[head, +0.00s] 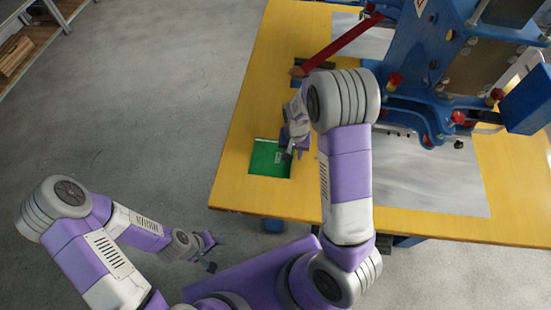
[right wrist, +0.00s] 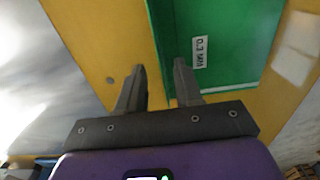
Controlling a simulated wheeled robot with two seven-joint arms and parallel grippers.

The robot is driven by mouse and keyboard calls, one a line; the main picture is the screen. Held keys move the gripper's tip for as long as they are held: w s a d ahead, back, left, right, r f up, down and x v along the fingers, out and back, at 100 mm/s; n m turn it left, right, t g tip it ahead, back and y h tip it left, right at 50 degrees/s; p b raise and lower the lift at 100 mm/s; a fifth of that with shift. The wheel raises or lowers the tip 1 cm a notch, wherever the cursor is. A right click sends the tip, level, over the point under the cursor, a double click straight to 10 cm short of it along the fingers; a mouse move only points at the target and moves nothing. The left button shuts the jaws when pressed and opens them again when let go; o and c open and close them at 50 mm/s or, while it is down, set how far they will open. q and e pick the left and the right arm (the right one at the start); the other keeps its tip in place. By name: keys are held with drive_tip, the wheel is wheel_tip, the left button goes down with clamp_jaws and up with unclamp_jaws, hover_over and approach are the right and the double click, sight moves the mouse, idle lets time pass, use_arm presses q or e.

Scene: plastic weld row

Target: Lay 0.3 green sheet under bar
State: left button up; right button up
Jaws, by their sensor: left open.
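The green sheet (head: 268,160) lies on the yellow table, left of the blue machine. In the right wrist view the green sheet (right wrist: 225,45) carries a white label that seems to read 0.3 mm. My right gripper (head: 293,153) is at the sheet's right edge. In the right wrist view its fingers (right wrist: 158,72) are apart, one over yellow table, one over green; contact cannot be told. My left gripper (head: 210,252) is open and empty, off the table's front left. No bar can be made out clearly under the blue machine (head: 430,80).
The yellow table (head: 235,185) has bare surface around the green sheet. A grey sheet (head: 430,180) lies in front of the machine. A red lever (head: 340,45) reaches out left from the machine. A shelf (head: 30,45) stands at the far left.

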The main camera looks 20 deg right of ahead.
wheel_tip(320, 180, down, 2)
drive_tip(key=shift+r, duration=0.1)
clamp_jaws()
